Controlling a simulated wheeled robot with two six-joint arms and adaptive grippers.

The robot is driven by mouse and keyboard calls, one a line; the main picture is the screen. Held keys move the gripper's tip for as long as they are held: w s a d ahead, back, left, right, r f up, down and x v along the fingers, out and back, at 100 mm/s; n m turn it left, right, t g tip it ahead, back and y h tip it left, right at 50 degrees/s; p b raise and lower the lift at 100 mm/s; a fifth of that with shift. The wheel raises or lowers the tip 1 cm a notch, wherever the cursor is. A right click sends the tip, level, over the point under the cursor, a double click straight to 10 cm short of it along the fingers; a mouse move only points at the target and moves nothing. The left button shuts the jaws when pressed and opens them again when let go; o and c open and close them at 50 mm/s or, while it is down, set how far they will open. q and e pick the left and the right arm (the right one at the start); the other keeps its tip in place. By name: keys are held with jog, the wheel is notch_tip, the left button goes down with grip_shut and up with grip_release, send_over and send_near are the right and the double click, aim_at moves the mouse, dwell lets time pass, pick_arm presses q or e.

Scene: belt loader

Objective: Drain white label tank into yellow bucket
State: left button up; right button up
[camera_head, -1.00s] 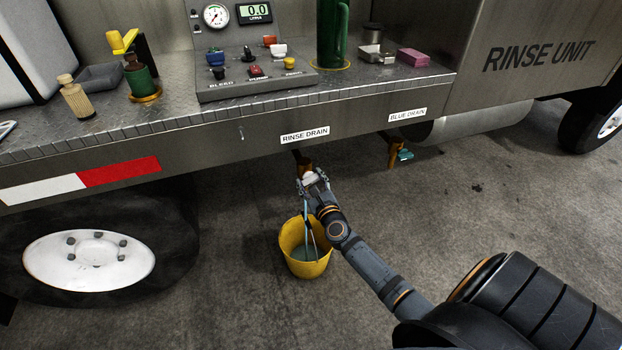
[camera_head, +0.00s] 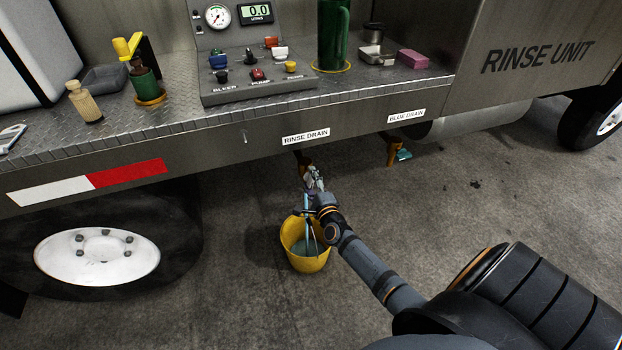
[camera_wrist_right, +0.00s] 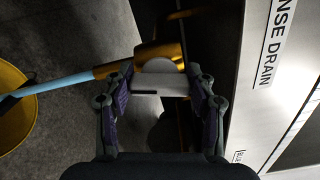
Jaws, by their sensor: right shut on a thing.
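The yellow bucket (camera_head: 305,264) stands on the floor below the RINSE DRAIN label (camera_head: 306,137); its edge shows in the right wrist view (camera_wrist_right: 14,125). My right gripper (camera_head: 314,180) is shut on the white handle (camera_wrist_right: 160,78) of the brass drain valve (camera_wrist_right: 160,52) under that label. A light blue stream (camera_wrist_right: 68,81) runs from the brass outlet to the bucket. Liquid (camera_head: 304,247) shows inside the bucket. The arm partly hides the valve in the head view. My left gripper is not in view.
The BLUE DRAIN label (camera_head: 406,117) is to the right, with a brass valve with a teal handle (camera_head: 403,155) below it. The deck above holds a control panel (camera_head: 257,88), a green cylinder (camera_head: 333,35) and a pink block (camera_head: 413,59). A wheel (camera_head: 97,257) is at left.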

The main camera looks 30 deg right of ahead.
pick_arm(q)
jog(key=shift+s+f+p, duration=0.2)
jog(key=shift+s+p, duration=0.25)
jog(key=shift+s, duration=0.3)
pick_arm(e)
jog(key=shift+f+n, duration=0.1)
jog(key=shift+n, duration=1.3)
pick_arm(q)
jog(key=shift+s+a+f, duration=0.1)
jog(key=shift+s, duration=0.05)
pick_arm(e)
jog(key=o, duration=1.2)
jog(key=shift+s, duration=0.1)
jog(key=v, duration=1.2)
